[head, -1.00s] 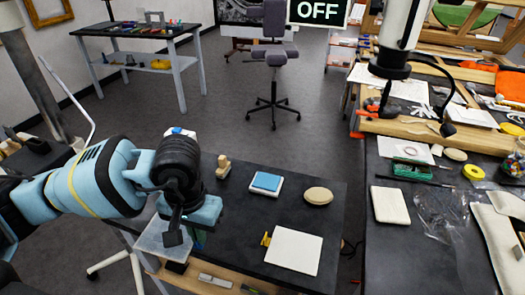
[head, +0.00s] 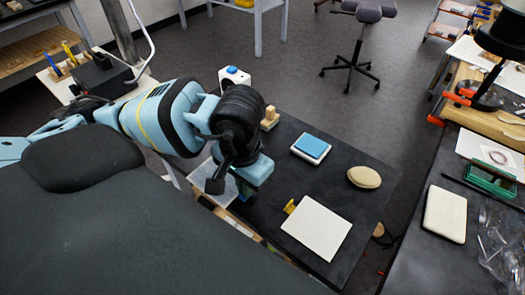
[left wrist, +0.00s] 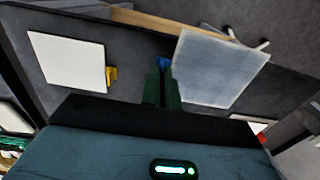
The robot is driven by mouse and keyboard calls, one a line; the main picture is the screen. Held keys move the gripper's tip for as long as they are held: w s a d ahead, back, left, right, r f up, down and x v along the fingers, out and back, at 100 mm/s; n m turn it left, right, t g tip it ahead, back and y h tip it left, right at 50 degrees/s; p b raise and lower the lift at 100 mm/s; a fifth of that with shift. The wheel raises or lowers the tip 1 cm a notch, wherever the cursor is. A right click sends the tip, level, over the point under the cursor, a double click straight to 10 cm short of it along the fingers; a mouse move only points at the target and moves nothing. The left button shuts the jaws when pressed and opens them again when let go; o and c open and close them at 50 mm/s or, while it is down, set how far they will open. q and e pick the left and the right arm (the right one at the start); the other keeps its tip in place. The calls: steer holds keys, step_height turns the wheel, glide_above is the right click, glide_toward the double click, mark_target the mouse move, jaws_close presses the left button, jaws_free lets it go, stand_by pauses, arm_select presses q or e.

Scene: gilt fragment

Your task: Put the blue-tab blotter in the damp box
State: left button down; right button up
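In the left wrist view, the blue tab (left wrist: 163,62) shows at the tips of my left gripper's dark green fingers (left wrist: 160,82). The fingers are close together and appear shut on this tab. The blotter (left wrist: 222,70) is a pale, greyish square that overlaps the dark table's edge. I cannot tell which container is the damp box. My right gripper is out of view.
On the dark table (head: 372,203) are a blue pad on a white tray (head: 311,147), a beige oval (head: 364,177) and a small wooden piece (head: 270,116). A white box with a blue top (head: 233,77) stands behind. Another dark bench (head: 430,262) is at right.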

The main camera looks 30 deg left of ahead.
arm_select(q)
steer(key=w+a, duration=0.1)
steer(key=w, duration=0.3)
steer(key=w+a, duration=0.2)
steer(key=w, duration=0.2)
steer(key=w+a+f+p, duration=0.1)
steer(key=w+a, duration=0.1)
steer(key=w, duration=0.2)
steer(key=shift+w, duration=0.25)
steer(key=shift+w+f, duration=0.15)
steer(key=shift+f, duration=0.15)
step_height(320, 180, down, 3)
steer(key=shift+r, duration=0.1)
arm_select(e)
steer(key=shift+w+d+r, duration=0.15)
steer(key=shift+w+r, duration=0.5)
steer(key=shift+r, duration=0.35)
arm_select(q)
steer(key=shift+f, duration=0.2)
steer(key=shift+f, duration=0.1)
steer(key=c, duration=2.1)
jaws_free()
steer(key=o, duration=0.4)
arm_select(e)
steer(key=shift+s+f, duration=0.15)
